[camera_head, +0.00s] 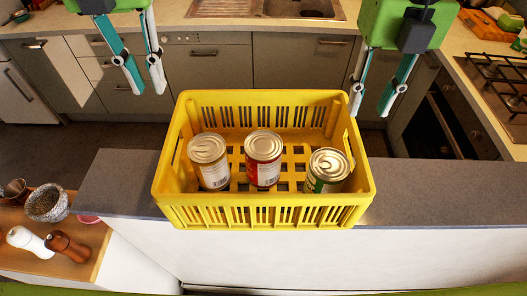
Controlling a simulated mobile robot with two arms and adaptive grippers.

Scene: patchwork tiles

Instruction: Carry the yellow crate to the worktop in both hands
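The yellow crate (265,215) stands upright on a grey-topped ledge (430,192), near the middle of the head view. Three cans stand inside it: a pale-labelled can (212,175) at left, a red-labelled can (263,172) in the middle and a green-labelled can (325,182) at right. My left gripper (150,88) hangs open and empty beyond the crate's far left corner. My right gripper (370,110) hangs open and empty just beyond its far right corner. Neither appears to touch the crate. The beige worktop (100,22) with a sink runs along the back.
A gas hob (500,85) sits in the worktop at right, above a dark oven. Grey cabinets (210,68) line the back. A lower wooden surface at left holds a stone mortar (46,204), a white mill (28,242) and a brown mill (68,247). The ledge is clear beside the crate.

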